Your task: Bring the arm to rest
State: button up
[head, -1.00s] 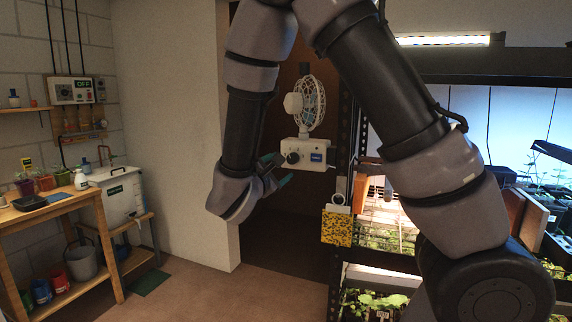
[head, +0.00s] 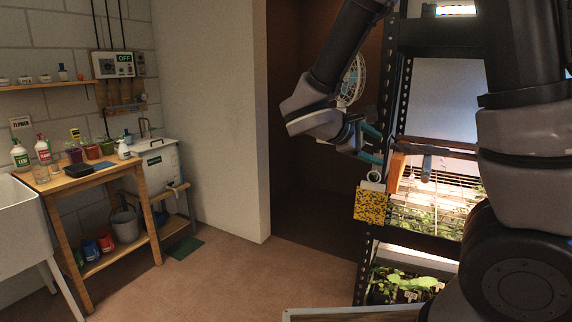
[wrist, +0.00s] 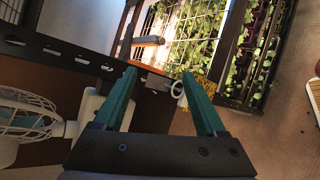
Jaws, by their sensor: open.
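My gripper (head: 372,142) is at the upper middle of the head view, beside the dark post of the seedling rack (head: 399,110). In the wrist view my gripper (wrist: 165,90) shows its two green fingers apart, with nothing held between them. A metal ring with a yellow speckled card (head: 370,205) hangs at the rack's post; the ring shows just inside the right finger in the wrist view, apparently beyond it. A white fan (head: 352,80) is behind my arm, partly hidden; it also shows at the left of the wrist view (wrist: 30,120).
Lit shelves of seedlings (head: 425,215) stand right of the post, partly behind my arm. A wooden bench (head: 85,180) with bottles and pots, a white tank (head: 160,165) and a sink (head: 20,225) are at the left.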

jog(key=s+d+r+m+g+y, duration=0.1)
jog(key=s+d+m+g+y, duration=0.5)
jog(key=s+m, duration=0.35)
jog(key=s+a+r+m+t+y, duration=0.1)
jog(key=r+m+t+y, duration=0.2)
jog(key=r, duration=0.2)
jog(key=s+a+r+m+t+y, duration=0.2)
jog(key=r+m+t+y, duration=0.1)
jog(key=r+y, duration=0.1)
jog(key=shift+a+r, duration=0.3)
jog(key=shift+r, duration=0.15)
